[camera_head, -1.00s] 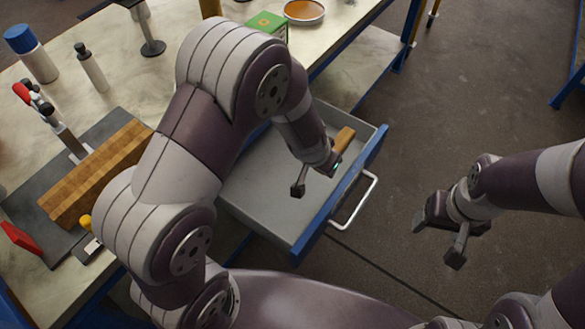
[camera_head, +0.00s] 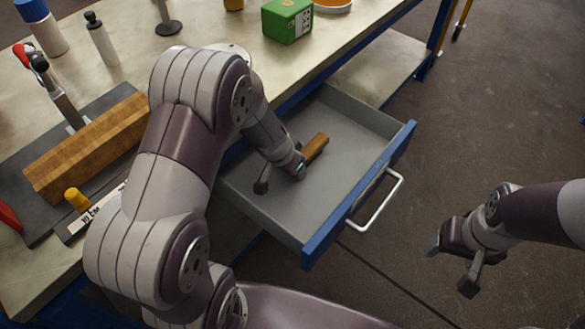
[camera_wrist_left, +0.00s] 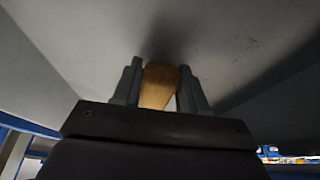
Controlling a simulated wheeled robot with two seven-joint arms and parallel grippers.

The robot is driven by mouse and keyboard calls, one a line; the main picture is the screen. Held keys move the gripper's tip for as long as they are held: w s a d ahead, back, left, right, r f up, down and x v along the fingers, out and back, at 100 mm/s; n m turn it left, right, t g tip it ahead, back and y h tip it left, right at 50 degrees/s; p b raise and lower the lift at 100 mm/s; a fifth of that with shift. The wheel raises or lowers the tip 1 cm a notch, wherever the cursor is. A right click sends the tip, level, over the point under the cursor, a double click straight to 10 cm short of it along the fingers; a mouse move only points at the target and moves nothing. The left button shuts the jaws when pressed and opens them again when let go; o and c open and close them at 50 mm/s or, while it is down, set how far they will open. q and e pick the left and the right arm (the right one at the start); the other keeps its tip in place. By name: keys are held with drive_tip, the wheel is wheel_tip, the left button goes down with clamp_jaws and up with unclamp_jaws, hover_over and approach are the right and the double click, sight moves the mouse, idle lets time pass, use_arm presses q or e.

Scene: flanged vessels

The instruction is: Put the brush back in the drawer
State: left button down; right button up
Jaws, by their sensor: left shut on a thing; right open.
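The drawer (camera_head: 345,165) is pulled open below the workbench, grey inside with a blue front and a white handle. The left gripper (camera_head: 284,178) is inside the drawer's outline, shut on the brush (camera_head: 315,148), of which a wooden part shows. In the left wrist view the brush (camera_wrist_left: 158,86) sits between the two fingers (camera_wrist_left: 158,90), with the grey drawer floor (camera_wrist_left: 250,40) behind. I cannot tell if the brush touches the floor; its other end is hidden. The right gripper (camera_head: 451,268) is open and empty, right of the drawer.
The workbench (camera_head: 225,22) carries a wooden block (camera_head: 85,150) on a dark board, a green box (camera_head: 287,20), bottles (camera_head: 100,38) and a metal stand (camera_head: 167,22). The drawer's front panel (camera_head: 360,195) stands right of the left gripper.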

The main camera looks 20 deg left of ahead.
use_arm(q)
drive_tip(key=shift+f, duration=0.2)
drive_tip(key=c, duration=0.6)
unclamp_jaws()
drive_tip(key=shift+r, duration=0.1)
drive_tip(key=shift+r, duration=0.3)
drive_tip(key=p+v, duration=0.5)
drive_tip(key=v, duration=0.6)
drive_tip(key=s+d+r+n+g+y, duration=0.1)
drive_tip(key=s+r+n+g, duration=0.1)
drive_tip(key=s, duration=0.8)
drive_tip(key=shift+s+r+n+g+y, duration=0.3)
drive_tip(key=shift+r+n+g, duration=0.1)
drive_tip(key=shift+r+n, duration=0.5)
